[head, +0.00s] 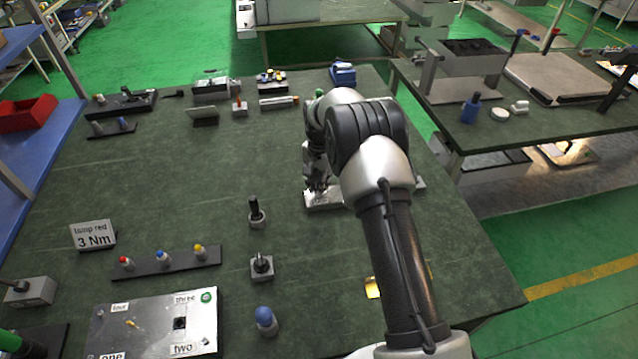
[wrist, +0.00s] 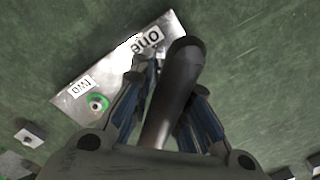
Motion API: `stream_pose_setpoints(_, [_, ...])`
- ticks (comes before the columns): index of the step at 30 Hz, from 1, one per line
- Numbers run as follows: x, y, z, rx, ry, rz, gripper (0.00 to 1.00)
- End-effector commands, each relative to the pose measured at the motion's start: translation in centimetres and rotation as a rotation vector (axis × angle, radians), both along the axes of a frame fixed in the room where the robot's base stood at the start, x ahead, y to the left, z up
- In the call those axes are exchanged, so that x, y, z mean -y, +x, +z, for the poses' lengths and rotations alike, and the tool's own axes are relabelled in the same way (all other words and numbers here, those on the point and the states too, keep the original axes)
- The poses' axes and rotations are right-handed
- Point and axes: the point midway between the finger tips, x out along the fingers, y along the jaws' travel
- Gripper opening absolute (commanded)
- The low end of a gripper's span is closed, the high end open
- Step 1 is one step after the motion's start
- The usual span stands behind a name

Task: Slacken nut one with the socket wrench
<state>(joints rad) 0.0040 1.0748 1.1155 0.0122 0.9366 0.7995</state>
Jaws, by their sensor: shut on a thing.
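My gripper (wrist: 168,88) is shut on the dark, rounded handle of the socket wrench (wrist: 182,68). The wrench points toward the metal plate (wrist: 75,72) with labels "one" (wrist: 145,43) and "two" (wrist: 80,88). Nut one is not seen; the wrench and a finger cover the area beside label "one", so I cannot tell whether the socket sits on it. A nut with a green ring (wrist: 97,103) shows beside label "two". In the head view my gripper (head: 317,182) is over the small metal plate (head: 322,202), and my arm hides much of it.
A larger plate (head: 150,322) with labels one to four lies at the front left. A rack with coloured knobs (head: 165,262), a dark-handled tool (head: 256,212), a block (head: 262,268) and a blue-topped piece (head: 265,320) stand left of my arm. The table's middle left is clear.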

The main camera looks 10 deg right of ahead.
Motion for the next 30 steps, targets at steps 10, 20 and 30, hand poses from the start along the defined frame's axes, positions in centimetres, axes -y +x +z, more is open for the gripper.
stream_pose_setpoints(10, [0.01,0.01,0.01,0.000,0.000,0.080,0.00])
stream_pose_setpoints(20, [0.04,0.01,0.01,0.000,0.000,0.354,0.00])
stream_pose_setpoints(30, [0.04,0.02,-0.01,0.000,0.000,0.466,0.00])
